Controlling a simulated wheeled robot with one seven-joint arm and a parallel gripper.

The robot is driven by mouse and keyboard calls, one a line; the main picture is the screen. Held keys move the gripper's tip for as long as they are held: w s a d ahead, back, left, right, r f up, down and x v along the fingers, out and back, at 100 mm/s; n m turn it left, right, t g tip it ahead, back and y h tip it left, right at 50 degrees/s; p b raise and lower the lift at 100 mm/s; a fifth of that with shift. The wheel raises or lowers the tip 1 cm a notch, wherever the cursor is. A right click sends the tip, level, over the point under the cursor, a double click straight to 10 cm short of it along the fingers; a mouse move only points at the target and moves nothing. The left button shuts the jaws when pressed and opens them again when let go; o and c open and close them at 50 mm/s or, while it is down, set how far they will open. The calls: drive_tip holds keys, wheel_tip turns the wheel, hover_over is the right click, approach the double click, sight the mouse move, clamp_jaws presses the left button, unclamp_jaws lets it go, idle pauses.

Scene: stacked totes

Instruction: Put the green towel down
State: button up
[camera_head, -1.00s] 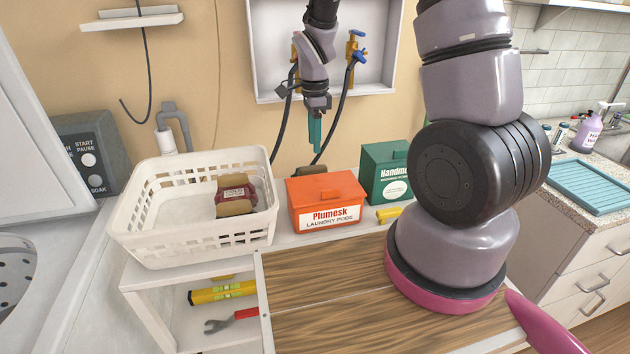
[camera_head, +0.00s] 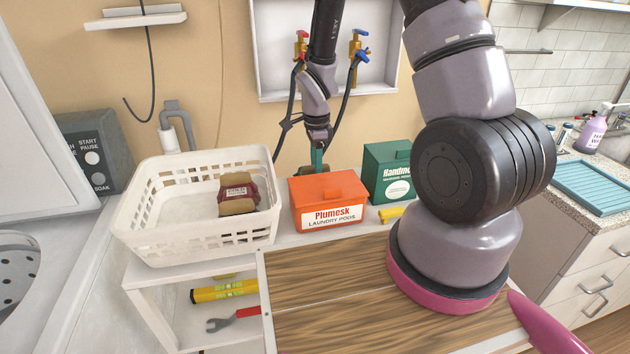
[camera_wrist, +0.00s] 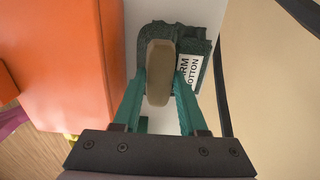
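The folded green towel (camera_wrist: 158,33) lies on the white surface beside the orange box, with a tan band (camera_wrist: 160,72) around it and a white label. In the head view it is mostly hidden behind the orange box. My gripper (camera_wrist: 161,85) points down at it, with one teal finger on each side of the tan band. The fingers look apart, close to the band; whether they touch it is hard to tell. In the head view my gripper (camera_head: 317,164) is low, just behind the orange box.
The orange laundry pods box (camera_head: 327,200) is right beside my gripper, with a green box (camera_head: 388,170) to its right. A white basket (camera_head: 190,240) holding a dark red banded towel (camera_head: 238,190) stands left. Taps and hoses (camera_head: 354,60) are on the wall behind.

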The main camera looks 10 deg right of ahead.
clamp_jaws()
idle(1.2)
